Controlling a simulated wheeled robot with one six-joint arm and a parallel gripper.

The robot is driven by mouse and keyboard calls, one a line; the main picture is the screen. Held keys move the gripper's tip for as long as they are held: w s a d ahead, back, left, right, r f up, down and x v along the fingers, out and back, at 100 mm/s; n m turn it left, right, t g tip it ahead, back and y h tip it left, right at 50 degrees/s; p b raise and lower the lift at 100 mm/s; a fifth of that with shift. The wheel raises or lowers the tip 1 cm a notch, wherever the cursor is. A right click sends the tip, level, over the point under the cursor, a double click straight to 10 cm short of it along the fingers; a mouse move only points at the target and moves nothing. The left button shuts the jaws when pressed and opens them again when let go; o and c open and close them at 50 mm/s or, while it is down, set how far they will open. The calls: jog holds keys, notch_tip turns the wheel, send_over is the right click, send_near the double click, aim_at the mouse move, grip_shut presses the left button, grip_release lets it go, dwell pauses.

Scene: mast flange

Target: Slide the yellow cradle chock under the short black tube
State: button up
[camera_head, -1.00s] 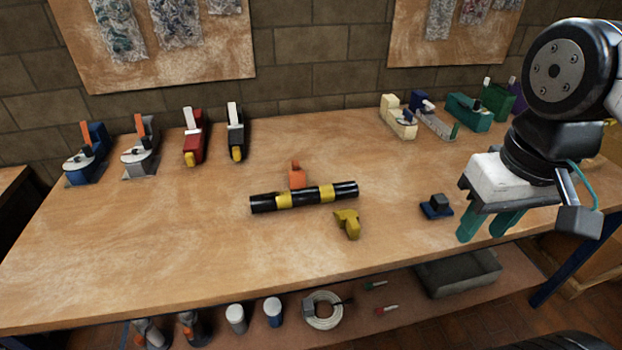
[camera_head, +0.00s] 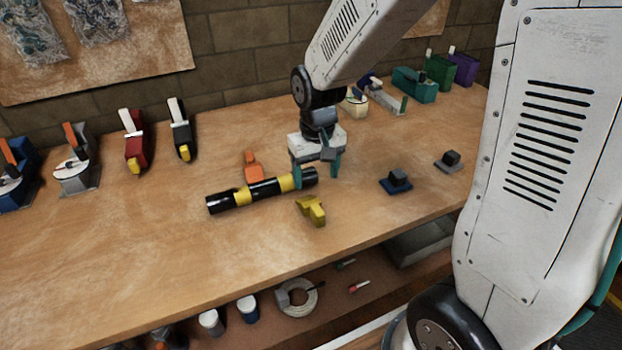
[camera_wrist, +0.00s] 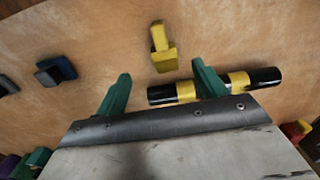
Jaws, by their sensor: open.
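The short black tube (camera_head: 263,190) with two yellow bands lies on the workbench. The yellow cradle chock (camera_head: 311,210) sits on the bench in front of the tube's right part, apart from it. In the wrist view the chock (camera_wrist: 163,49) is beyond the fingertips, and the tube (camera_wrist: 216,86) passes behind the right finger. My gripper (camera_head: 316,181) is open and empty above the bench, near the tube's right end and behind the chock. It also shows in the wrist view with its green fingers spread (camera_wrist: 161,70). One finger hides a bit of the tube.
An orange block (camera_head: 253,168) stands behind the tube. Blue and grey blocks (camera_head: 396,181) (camera_head: 449,160) sit to the right. Several clamp-like tools (camera_head: 134,145) line the back left. Coloured holders (camera_head: 412,82) stand at the back right. The bench's front left is clear.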

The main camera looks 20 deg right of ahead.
aim_at(311, 201)
jog(key=f, duration=0.1)
jog(key=w+f, duration=0.1)
jog(key=f, duration=0.1)
jog(key=shift+w+a+f, duration=0.25)
jog(key=shift+w+f, duration=0.15)
notch_tip(311, 201, down, 7)
jog(key=shift+f, duration=0.2)
jog(key=c, duration=1.1)
jog(key=shift+w, duration=0.1)
jog(key=shift+w, duration=1.6)
